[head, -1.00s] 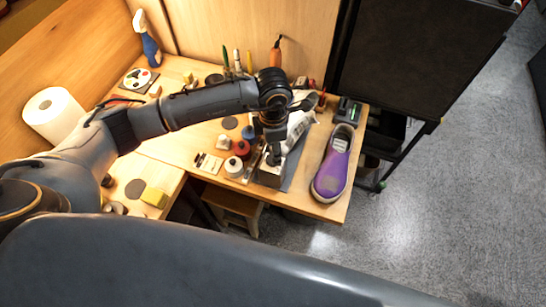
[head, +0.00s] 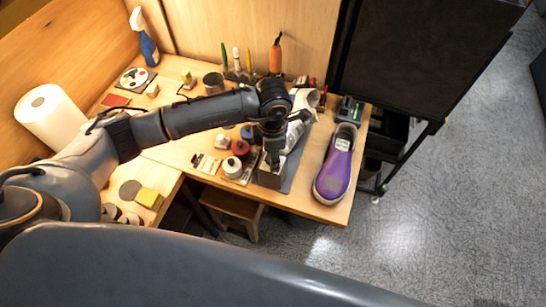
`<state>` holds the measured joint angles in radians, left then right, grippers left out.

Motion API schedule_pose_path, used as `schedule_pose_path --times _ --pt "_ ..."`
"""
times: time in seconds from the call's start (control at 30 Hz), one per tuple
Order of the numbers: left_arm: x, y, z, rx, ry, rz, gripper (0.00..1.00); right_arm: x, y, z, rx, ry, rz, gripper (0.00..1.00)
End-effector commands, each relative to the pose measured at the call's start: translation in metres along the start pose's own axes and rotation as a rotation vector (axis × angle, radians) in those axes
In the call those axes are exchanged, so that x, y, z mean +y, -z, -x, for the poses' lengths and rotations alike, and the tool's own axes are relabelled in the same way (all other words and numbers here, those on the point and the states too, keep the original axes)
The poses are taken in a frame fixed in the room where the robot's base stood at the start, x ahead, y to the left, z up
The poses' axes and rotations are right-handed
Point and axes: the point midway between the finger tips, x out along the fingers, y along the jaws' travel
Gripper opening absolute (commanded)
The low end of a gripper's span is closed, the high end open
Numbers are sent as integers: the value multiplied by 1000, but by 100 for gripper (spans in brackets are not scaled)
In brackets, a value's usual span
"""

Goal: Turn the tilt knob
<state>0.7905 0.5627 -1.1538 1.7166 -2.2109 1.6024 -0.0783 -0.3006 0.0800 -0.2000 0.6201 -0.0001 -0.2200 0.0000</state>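A small grey metal block-like fixture (head: 271,178) stands near the front edge of the workbench. My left gripper (head: 273,164) points down at its top, with the fingertips at or just above it. The tilt knob cannot be made out; the gripper or its small size may hide it. Whether the fingers are open or shut is too small to tell. A purple sneaker (head: 335,170) with a white sole lies to the right of the fixture. My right gripper is not in view.
Red and white round containers (head: 240,148) stand close left of the gripper. A white crumpled item (head: 299,125) lies behind it. A yellow sponge (head: 149,198), paper roll (head: 50,115) and blue spray bottle (head: 146,40) are at left. A wooden stool (head: 232,207) is below.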

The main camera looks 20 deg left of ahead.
Motion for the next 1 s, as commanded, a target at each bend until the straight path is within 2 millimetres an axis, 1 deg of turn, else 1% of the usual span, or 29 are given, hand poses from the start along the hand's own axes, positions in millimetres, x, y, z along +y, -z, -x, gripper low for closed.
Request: schedule_pose_path --times 0.03,0.07,0.1,0.13,0.33,0.8,1.0 --pt "0 0 0 0 0 0 25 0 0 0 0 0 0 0" --pt "0 0 0 0 0 0 18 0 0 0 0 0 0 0" --pt "0 0 0 0 0 0 10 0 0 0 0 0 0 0" --pt "0 0 0 0 0 0 7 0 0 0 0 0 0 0" --pt "0 0 -2 0 -1 -26 7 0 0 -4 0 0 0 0" --pt "0 0 -3 1 -1 -277 7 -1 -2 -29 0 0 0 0" --pt "0 0 -2 1 0 -346 7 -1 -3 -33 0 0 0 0"
